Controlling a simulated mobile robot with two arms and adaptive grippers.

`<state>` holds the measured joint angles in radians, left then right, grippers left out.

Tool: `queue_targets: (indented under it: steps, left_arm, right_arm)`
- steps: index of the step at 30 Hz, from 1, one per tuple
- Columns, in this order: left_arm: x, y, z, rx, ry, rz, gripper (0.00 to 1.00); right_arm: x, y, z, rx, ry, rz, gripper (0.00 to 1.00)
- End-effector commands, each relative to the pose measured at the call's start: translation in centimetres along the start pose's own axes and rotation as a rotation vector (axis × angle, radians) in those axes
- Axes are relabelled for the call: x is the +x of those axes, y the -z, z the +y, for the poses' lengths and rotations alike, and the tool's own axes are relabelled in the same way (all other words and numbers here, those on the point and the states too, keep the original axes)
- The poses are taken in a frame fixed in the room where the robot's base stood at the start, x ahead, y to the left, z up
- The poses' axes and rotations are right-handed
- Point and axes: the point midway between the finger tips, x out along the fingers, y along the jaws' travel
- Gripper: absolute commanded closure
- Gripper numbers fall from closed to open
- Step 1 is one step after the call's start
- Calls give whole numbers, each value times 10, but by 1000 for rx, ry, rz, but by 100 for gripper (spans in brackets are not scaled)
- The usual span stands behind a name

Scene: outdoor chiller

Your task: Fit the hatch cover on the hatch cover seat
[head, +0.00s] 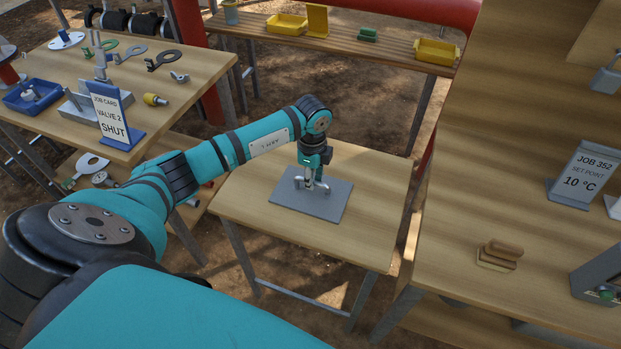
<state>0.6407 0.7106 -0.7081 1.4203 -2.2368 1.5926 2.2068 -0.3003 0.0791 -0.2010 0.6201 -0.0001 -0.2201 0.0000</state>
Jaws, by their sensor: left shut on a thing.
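A flat grey plate (330,203), which looks like the hatch cover, is at the middle of the small wooden table. My left gripper (312,187) reaches down from above to the upper middle of this plate. Its fingers are shut on a small light part there, apparently the cover's handle; the fingers hide most of it. I cannot tell whether the plate rests on the tabletop or just above it. I cannot make out a separate hatch cover seat. My right gripper is not in view.
The small table (357,243) is bare around the plate. A left table (190,62) holds a job card (110,113), a blue tray (35,96) and fittings. A back bench (385,46) carries yellow bins (436,52). A right counter (460,210) has a wooden block (499,254) and a set-point sign (582,173).

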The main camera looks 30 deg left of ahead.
Motion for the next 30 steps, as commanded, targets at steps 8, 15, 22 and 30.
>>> queue_targets:
  steps: [8, 15, 22, 30]
  left_arm:
    - [0, 0, 0, 0, 0, 0, 100]
    - [-5, 0, -1, -1, 2, 1, 100]
    - [-28, 0, -1, 0, 3, 0, 100]
    - [-55, 0, -1, 0, 3, 0, 100]
  right_arm:
    - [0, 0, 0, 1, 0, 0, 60]
    - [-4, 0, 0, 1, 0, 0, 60]
    - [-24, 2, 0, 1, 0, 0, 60]
    - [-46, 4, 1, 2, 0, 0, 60]
